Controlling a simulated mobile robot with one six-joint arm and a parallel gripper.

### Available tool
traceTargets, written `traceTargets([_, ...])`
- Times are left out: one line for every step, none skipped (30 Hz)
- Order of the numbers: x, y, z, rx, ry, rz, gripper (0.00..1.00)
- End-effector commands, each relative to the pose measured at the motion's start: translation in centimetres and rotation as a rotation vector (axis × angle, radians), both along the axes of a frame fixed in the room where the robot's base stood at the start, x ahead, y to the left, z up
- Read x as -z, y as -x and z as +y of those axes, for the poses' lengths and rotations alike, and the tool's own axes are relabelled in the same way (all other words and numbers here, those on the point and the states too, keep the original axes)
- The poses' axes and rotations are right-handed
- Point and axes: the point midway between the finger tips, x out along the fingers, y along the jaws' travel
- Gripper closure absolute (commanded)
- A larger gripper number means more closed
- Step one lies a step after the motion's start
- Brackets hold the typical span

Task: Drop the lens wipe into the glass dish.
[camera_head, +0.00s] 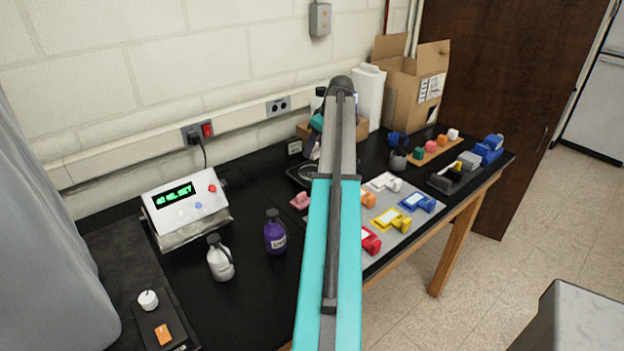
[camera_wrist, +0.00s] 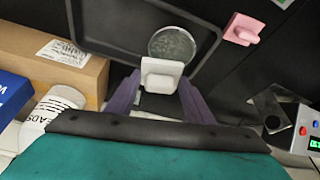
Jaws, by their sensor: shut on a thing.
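My gripper (camera_wrist: 160,88) has purple fingers, closed on a white piece with a small block-like grip, the lens wipe (camera_wrist: 161,74). The wipe is held just in front of the round glass dish (camera_wrist: 172,40) in the wrist view and overlaps its lower rim. I cannot tell the height between them. The dish sits in a dark tray (camera_wrist: 205,42). In the head view my gripper (camera_head: 313,148) is mostly hidden behind my arm, and the dish (camera_head: 304,173) shows only in part beside it.
A pink piece (camera_wrist: 243,28) lies right of the tray. A cardboard box (camera_wrist: 55,62) and a white bottle (camera_wrist: 55,108) stand at left in the wrist view. A grey mat (camera_head: 400,236) with several coloured pieces, a purple bottle (camera_head: 274,235) and a white bottle (camera_head: 220,260) are on the bench.

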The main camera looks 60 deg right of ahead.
Motion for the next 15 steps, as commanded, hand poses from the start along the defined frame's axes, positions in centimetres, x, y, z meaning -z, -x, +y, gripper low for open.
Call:
traceTargets([0.60, 0.02, 0.01, 0.000, 0.000, 0.000, 0.77])
traceTargets([0.79, 0.02, 0.00, 0.000, 0.000, 0.000, 0.77])
traceTargets([0.98, 0.03, -0.01, 0.000, 0.000, 0.000, 0.77])
traceTargets([1.11, 0.03, -0.01, 0.000, 0.000, 0.000, 0.77])
traceTargets([1.21, 0.03, -0.01, 0.000, 0.001, 0.000, 0.77])
traceTargets([1.32, 0.03, -0.02, 0.000, 0.001, 0.000, 0.77])
traceTargets([1.37, 0.03, -0.02, 0.000, 0.001, 0.000, 0.77])
traceTargets([1.42, 0.04, -0.03, 0.000, 0.001, 0.000, 0.77])
traceTargets([1.45, 0.03, -0.04, 0.001, 0.001, 0.000, 0.77])
traceTargets([1.46, 0.04, -0.04, 0.001, 0.001, 0.000, 0.77])
traceTargets([1.46, 0.04, -0.04, 0.001, 0.001, 0.000, 0.77])
traceTargets([1.45, 0.04, -0.05, 0.001, 0.001, 0.000, 0.77])
traceTargets([1.45, 0.05, -0.05, 0.001, 0.001, 0.000, 0.77])
traceTargets([1.44, 0.05, -0.05, 0.001, 0.001, 0.000, 0.77])
traceTargets([1.44, 0.06, -0.04, 0.001, 0.001, 0.000, 0.77])
